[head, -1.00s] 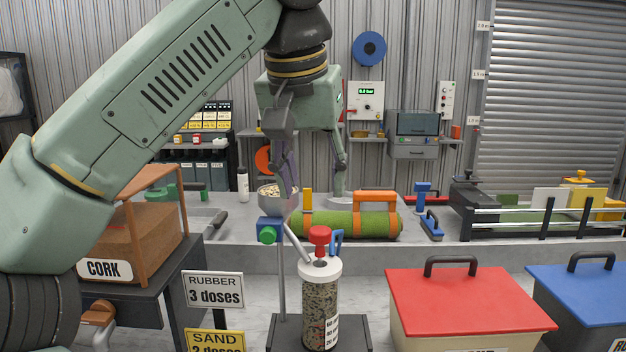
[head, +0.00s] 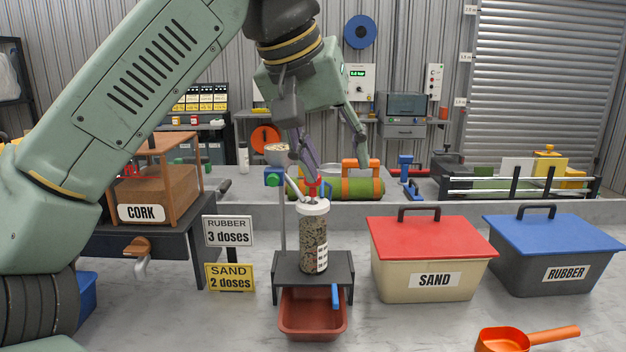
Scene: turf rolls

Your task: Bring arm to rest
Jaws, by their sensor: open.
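My arm reaches in from the left of the head view. My gripper (head: 338,168) hangs down with its fingers spread, open and empty. In the picture its fingertips are just above and behind the clear jar (head: 313,243) of mixed granules with a white lid. The jar stands upright on a dark stand (head: 342,262).
A reddish tray (head: 312,328) sits under the stand. The red-lidded sand bin (head: 430,281), blue-lidded rubber bin (head: 553,272) and orange scoop (head: 503,340) are at right. The cork bin (head: 160,185) is left. A green turf roll (head: 340,188) lies behind.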

